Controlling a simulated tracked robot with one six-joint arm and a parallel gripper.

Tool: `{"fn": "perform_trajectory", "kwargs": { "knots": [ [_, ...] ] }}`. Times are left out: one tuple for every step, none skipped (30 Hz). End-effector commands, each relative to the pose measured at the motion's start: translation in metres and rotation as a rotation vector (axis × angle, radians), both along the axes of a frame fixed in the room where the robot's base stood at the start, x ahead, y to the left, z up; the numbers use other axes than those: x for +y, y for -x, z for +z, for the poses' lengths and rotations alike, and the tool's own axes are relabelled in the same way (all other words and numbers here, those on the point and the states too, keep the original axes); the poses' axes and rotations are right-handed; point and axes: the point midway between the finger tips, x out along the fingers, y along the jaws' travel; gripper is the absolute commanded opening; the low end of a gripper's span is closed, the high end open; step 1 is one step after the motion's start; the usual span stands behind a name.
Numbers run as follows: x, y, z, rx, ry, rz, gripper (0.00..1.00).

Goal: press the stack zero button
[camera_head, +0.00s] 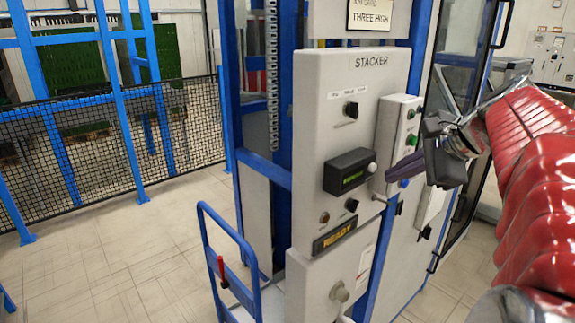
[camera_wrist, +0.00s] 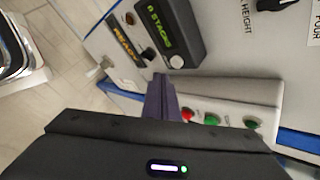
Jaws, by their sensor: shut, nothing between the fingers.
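The Stacker panel (camera_head: 355,70) is a light grey box on a blue frame. A black counter box (camera_head: 349,172) with a green lit display sits on it; in the wrist view the box (camera_wrist: 170,30) reads what looks like "STACKS". A round white button (camera_head: 372,168) is at the box's right end, and it also shows in the wrist view (camera_wrist: 176,61). No label for it is readable. My gripper (camera_head: 390,175) is shut and empty, its narrow purple-grey fingers pointing at the panel. The fingertips (camera_wrist: 162,78) are close beside the white button; I cannot tell if they touch anything.
A side box (camera_head: 403,125) with red, green and dark buttons is close to my fingers. Below the counter are a black knob (camera_head: 351,205) and a lit "READY" sign (camera_head: 334,237). A blue hand cart (camera_head: 235,265) stands at lower left. A mesh fence (camera_head: 100,145) is behind.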

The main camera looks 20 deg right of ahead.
Motion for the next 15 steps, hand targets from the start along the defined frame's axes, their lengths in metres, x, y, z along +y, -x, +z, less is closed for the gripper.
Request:
{"fn": "perform_trajectory", "kwargs": {
  "knots": [
    [-0.002,0.004,0.0,0.0,0.0,-0.002,0.0],
    [-0.002,0.006,0.0,0.0,0.0,-0.001,0.0],
    [-0.003,0.009,0.0,0.001,-0.001,-0.002,0.0],
    [-0.004,0.011,0.0,0.0,-0.001,-0.002,0.0],
    [-0.004,0.012,0.0,0.0,-0.001,-0.002,0.0],
    [-0.005,0.015,0.0,0.0,0.0,-0.002,0.0],
    [-0.006,0.017,0.0,0.0,0.0,-0.002,0.0],
    [-0.007,0.019,0.0,0.0,0.0,-0.002,0.0],
    [-0.008,0.022,0.0,0.0,0.0,-0.001,0.0],
    [-0.008,0.024,0.0,0.0,0.0,-0.001,0.0],
    [-0.009,0.026,0.0,0.0,0.0,-0.001,0.0],
    [-0.01,0.029,0.0,0.0,0.0,-0.001,0.0],
    [-0.011,0.031,0.0,0.001,0.001,-0.002,0.0],
    [-0.012,0.032,0.0,0.001,0.001,-0.002,0.0],
    [-0.012,0.034,0.0,0.0,0.001,-0.001,0.0]
  ]
}}
